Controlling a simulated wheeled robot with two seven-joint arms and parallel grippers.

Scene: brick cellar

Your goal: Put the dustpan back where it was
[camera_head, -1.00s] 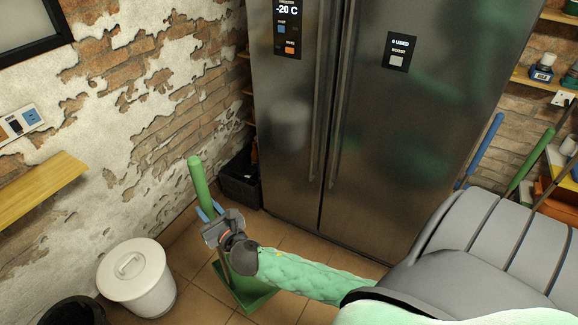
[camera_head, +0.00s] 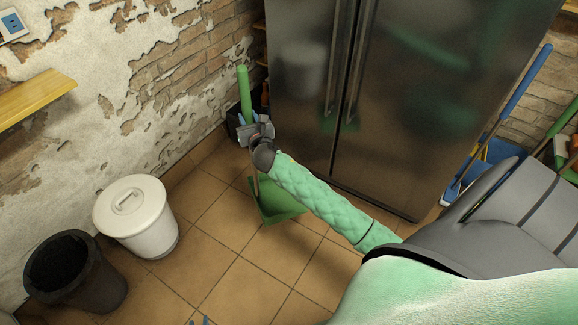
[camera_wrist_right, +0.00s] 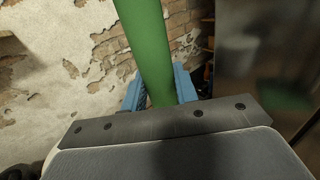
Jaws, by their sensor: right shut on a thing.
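The green dustpan (camera_head: 282,203) has a long upright handle with a green grip. Its pan is low, at or just above the tiled floor; I cannot tell if it touches. My right gripper (camera_head: 252,128) is shut around the handle below the top of the grip. In the right wrist view, the green handle (camera_wrist_right: 150,45) stands between the blue fingers of the right gripper (camera_wrist_right: 160,90).
A white lidded bin (camera_head: 137,219) and a black bin (camera_head: 70,270) stand left of the dustpan. A tall dark fridge (camera_head: 400,110) is behind it. A black crate (camera_head: 233,120) sits by the wall. A blue-handled mop (camera_head: 525,80) is at right. Floor tiles in front are clear.

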